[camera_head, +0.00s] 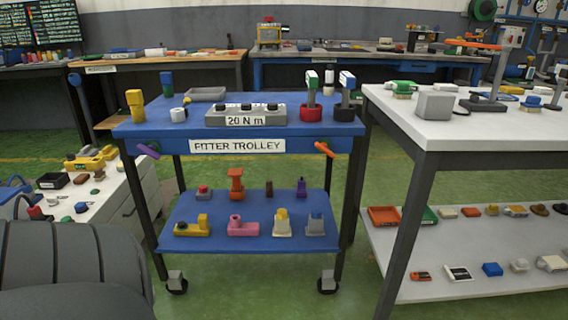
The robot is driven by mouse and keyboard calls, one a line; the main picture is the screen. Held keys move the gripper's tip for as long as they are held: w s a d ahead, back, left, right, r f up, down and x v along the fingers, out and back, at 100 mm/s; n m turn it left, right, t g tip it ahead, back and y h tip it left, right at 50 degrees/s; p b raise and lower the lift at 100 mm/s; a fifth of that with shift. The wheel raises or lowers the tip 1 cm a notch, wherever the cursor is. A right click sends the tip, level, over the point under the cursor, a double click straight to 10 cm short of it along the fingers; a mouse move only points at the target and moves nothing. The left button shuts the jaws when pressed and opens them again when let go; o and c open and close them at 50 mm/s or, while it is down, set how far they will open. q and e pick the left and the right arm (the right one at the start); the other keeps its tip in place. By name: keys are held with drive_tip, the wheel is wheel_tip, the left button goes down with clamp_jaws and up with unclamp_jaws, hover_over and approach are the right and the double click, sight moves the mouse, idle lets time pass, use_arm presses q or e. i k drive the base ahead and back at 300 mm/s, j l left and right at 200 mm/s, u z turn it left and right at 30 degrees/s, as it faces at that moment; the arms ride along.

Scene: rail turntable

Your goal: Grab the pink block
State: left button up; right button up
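The pink block (241,227) sits on the blue lower shelf (218,245) of the fitter trolley, near the shelf's front edge. It has a low base and a raised round part at its left end. A yellow block (193,227) is on its left and a cream block with a yellow top (282,223) is on its right, both apart from it. An orange part (236,184) stands behind it. Neither of my grippers is in view.
The trolley's blue top (215,136) overhangs the shelf and carries a 20 N m box (245,115) and upright tools. Dark legs stand at the corners. A white-topped bench (480,128) is close on the right. Green floor (240,303) is open in front.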

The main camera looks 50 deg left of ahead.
sight(235, 228)
drive_tip(key=u, duration=1.9)
drive_tip(key=i+l+z, duration=0.15)
drive_tip(key=l, duration=0.2)
